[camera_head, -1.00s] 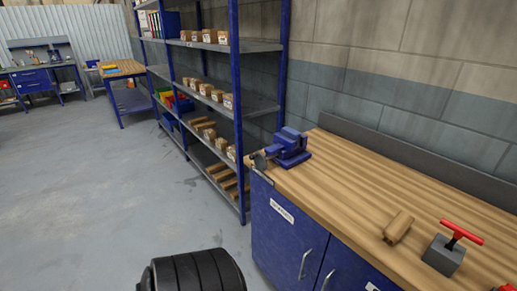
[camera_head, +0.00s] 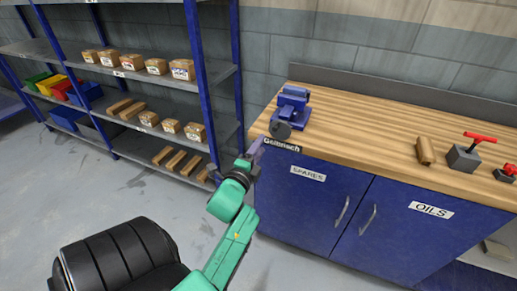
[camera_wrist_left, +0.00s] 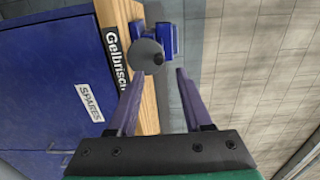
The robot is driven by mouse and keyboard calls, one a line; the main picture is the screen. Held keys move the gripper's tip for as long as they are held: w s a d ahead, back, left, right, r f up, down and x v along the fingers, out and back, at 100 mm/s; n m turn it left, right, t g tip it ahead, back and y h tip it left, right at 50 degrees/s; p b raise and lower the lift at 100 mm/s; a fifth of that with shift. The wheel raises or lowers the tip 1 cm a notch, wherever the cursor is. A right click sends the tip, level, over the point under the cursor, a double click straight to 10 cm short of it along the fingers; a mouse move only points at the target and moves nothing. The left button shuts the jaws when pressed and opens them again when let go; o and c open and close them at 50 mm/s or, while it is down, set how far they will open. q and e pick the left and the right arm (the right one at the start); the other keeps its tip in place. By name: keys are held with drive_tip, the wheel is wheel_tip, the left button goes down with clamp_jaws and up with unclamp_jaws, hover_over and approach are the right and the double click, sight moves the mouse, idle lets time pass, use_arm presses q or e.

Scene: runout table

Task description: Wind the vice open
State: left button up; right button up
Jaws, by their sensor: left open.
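The blue vice (camera_head: 291,106) is fixed on the left front corner of the wooden bench. A round grey disc (camera_head: 280,130) is on its front end. The vice also shows in the left wrist view (camera_wrist_left: 168,38), where the disc (camera_wrist_left: 144,57) has a dark knob (camera_wrist_left: 158,59) near its rim. My left gripper (camera_head: 259,144) is just in front of and below the disc in the head view. In the left wrist view its purple fingers (camera_wrist_left: 159,75) are apart and empty, with the disc beyond their tips. I cannot tell how far the vice jaws are apart. My right gripper is not in view.
The bench top (camera_head: 360,120) has a wooden block (camera_head: 425,151), a grey block with a red T-handle (camera_head: 464,157) and another red-topped item (camera_head: 506,173) further right. Blue cupboards (camera_head: 310,205) are below. Blue-framed shelving (camera_head: 215,85) with boxes stands left. The bench around the vice is clear.

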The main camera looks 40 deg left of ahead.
sight(273, 130)
use_arm(q)
drive_tip(key=x, duration=0.2)
drive_tip(key=b+x, duration=0.1)
drive_tip(key=x, duration=0.2)
drive_tip(key=d+x, duration=0.1)
drive_tip(key=x, duration=0.2)
drive_tip(key=shift+w+a+f, duration=0.1)
drive_tip(key=shift+w, duration=0.2)
drive_tip(key=shift+w+b, duration=0.3)
drive_tip(key=shift+w+a+m, duration=0.1)
drive_tip(key=shift+m, duration=0.2)
drive_tip(key=m, duration=0.8)
drive_tip(key=shift+a+m, duration=0.1)
drive_tip(key=shift+m, duration=0.3)
drive_tip(key=m, duration=0.3)
drive_tip(key=shift+p, duration=0.3)
clamp_jaws()
drive_tip(key=shift+a+f+n+b, duration=0.15)
drive_tip(key=shift+n+b, duration=0.2)
drive_tip(key=shift+n, duration=0.55)
drive_tip(key=shift+a+n, duration=0.15)
drive_tip(key=shift+n, duration=0.65)
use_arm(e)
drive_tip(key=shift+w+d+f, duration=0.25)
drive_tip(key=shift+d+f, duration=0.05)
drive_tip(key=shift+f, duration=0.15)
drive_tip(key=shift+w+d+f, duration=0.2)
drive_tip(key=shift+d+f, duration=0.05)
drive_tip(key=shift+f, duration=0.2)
